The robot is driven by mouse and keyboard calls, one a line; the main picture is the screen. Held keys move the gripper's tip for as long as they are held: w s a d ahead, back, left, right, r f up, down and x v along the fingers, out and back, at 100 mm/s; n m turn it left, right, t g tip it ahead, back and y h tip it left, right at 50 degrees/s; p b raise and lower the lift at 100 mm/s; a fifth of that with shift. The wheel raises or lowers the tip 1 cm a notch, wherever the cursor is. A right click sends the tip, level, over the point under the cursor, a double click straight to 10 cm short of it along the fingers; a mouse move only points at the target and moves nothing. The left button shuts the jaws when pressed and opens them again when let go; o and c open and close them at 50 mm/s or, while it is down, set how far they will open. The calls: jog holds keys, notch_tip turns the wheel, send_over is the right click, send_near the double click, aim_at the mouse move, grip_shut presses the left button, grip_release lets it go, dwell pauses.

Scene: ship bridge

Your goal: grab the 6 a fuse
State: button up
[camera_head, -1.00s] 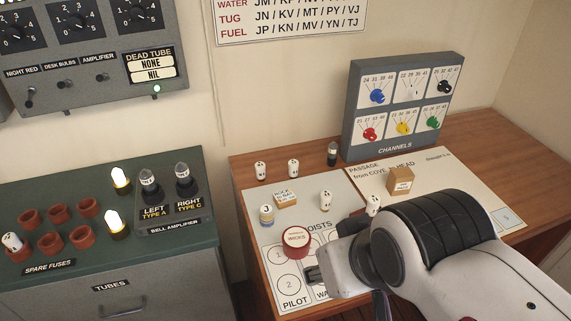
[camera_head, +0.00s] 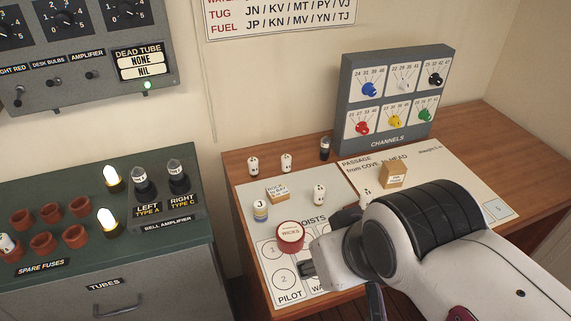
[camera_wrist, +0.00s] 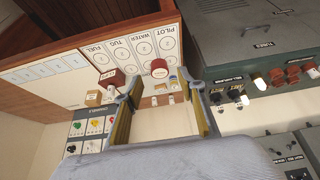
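Another white cylinder (camera_head: 7,244) stands in a spare-fuse cup at the far left. My gripper (camera_wrist: 161,84) is open with nothing between its fingers. In the head view, it is mostly hidden by my wrist, above the desk's front part.
A dark bottle-like item (camera_head: 325,149) stands beside the channels panel (camera_head: 391,105). Two lit tubes are left of the bell amplifier.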

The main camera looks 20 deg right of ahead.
jog(key=w+d+r+n+t+h, duration=0.25)
jog(key=w+d+n, duration=0.25)
jog(key=w, duration=0.5)
jog(key=w+d+r+n+t+h, duration=0.1)
jog(key=w+d+r+n, duration=0.2)
jog(key=w+d+n, duration=0.5)
jog(key=n+t+y, duration=0.3)
jog(key=n+y, duration=0.5)
jog(key=n, duration=1.6)
send_over(290, 165)
jog(key=s+d, duration=0.2)
jog(key=d, duration=0.3)
notch_tip(290, 165, down, 16)
jog(key=f+n+y, duration=0.1)
jog(key=f+n, duration=0.1)
jog(key=s+f+n+y, duration=0.1)
jog(key=f, duration=0.2)
jog(key=f+n+g+y, duration=0.1)
jog(key=f+n, duration=0.1)
jog(key=shift+s+a+f+n, duration=0.25)
jog(key=shift+s+a+n, duration=0.05)
jog(key=shift+s+a, duration=0.1)
jog(key=shift+s+a+f+n+y, duration=0.2)
jog(key=shift+s+f+n+y, duration=0.15)
jog(key=shift+f+n+y, duration=0.2)
jog(key=shift+x, duration=1.35)
